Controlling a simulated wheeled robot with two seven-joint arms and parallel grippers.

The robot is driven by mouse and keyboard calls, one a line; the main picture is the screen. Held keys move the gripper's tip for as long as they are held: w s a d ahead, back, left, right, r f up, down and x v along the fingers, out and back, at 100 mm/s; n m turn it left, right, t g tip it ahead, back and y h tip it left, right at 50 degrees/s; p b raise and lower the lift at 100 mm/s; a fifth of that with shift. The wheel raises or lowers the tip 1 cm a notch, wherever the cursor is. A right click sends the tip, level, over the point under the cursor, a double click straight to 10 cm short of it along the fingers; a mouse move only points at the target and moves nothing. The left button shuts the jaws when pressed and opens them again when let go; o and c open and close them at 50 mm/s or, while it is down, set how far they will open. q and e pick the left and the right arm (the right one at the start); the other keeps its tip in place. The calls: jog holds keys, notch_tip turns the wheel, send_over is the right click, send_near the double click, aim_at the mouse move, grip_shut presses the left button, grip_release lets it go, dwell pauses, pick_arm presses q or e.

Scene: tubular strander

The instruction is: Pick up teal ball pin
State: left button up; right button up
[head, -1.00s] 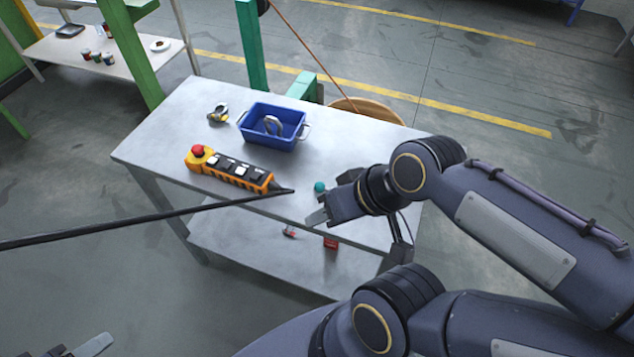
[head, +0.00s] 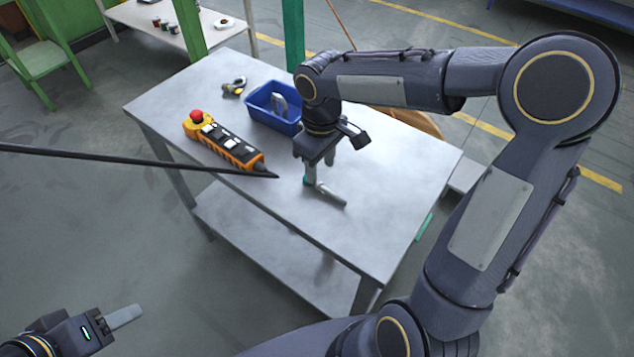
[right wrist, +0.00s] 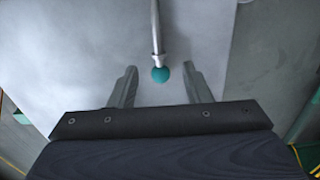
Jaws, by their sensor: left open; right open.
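The teal ball pin has a small teal ball and a thin grey metal shaft. It lies on the grey table (head: 400,190), near the front edge. In the head view its shaft (head: 333,197) points right, and the ball is partly hidden by my right gripper (head: 318,174). In the right wrist view the teal ball (right wrist: 160,74) is between the tips of my open right gripper (right wrist: 160,68), apart from both fingers, with the shaft running away upward. My left gripper (head: 118,322) is open and empty at the lower left, away from the table.
A yellow control pendant (head: 225,146) with a red button, a blue bin (head: 262,107) and a small yellow-grey item (head: 234,87) stand on the table. A dark rod (head: 130,159) crosses the left side, ending near the pendant. The table's right part is clear.

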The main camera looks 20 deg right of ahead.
aim_at(319, 184)
jog(key=f, duration=0.5)
jog(key=shift+w+a+f, duration=0.1)
jog(key=shift+w+f, duration=0.2)
jog(key=shift+f, duration=0.1)
grip_shut()
jog(key=shift+r, duration=0.1)
